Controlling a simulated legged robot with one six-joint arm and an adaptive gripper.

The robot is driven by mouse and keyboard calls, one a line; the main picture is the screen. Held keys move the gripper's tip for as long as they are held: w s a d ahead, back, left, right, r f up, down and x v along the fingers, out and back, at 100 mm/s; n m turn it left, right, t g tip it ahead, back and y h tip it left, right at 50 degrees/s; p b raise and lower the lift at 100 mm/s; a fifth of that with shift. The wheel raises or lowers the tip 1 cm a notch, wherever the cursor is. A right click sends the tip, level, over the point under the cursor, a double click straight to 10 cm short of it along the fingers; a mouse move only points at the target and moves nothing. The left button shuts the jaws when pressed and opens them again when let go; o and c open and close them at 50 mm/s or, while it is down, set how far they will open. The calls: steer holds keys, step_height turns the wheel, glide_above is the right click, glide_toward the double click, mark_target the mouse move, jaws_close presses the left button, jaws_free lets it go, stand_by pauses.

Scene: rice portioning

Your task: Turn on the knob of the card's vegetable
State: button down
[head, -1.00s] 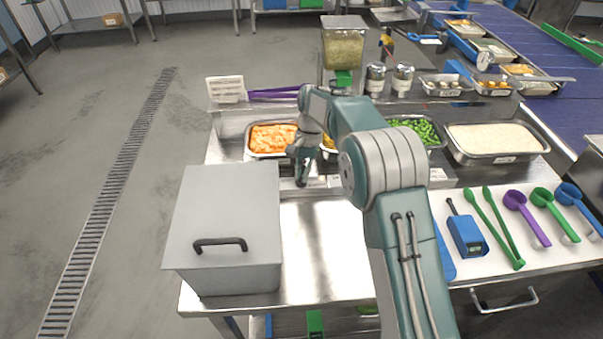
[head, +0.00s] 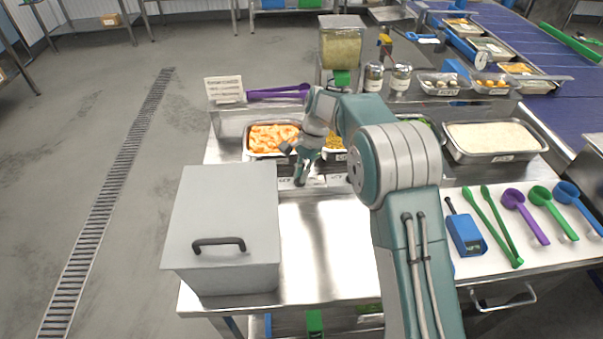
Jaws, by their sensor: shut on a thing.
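The white card (head: 223,90) stands upright on the back shelf at left; its print is too small to read. Below it are a pan of orange diced carrots (head: 270,138) and, to its right, a pan of yellow corn (head: 335,143). A green vegetable pan (head: 430,122) is mostly hidden behind my arm. A front panel with white labels (head: 340,180) runs below the pans. My gripper (head: 300,180) points down at this panel, below and between the carrots and corn. It is shut on what appears to be a knob, which its fingers hide.
A grey lidded box (head: 222,225) stands at front left. The steel counter (head: 320,245) is clear in the middle. A rice pan (head: 490,138), blue device (head: 465,234) and several coloured scoops (head: 540,200) lie right. A clear dispenser (head: 341,50) stands behind.

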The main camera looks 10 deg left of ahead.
steer(key=shift+s+a+f, duration=0.1)
steer(key=c, duration=0.7)
jaws_free()
steer(key=shift+a, duration=0.1)
steer(key=shift+c, duration=0.2)
steer(key=v, duration=1.2)
steer(key=shift+a, duration=0.1)
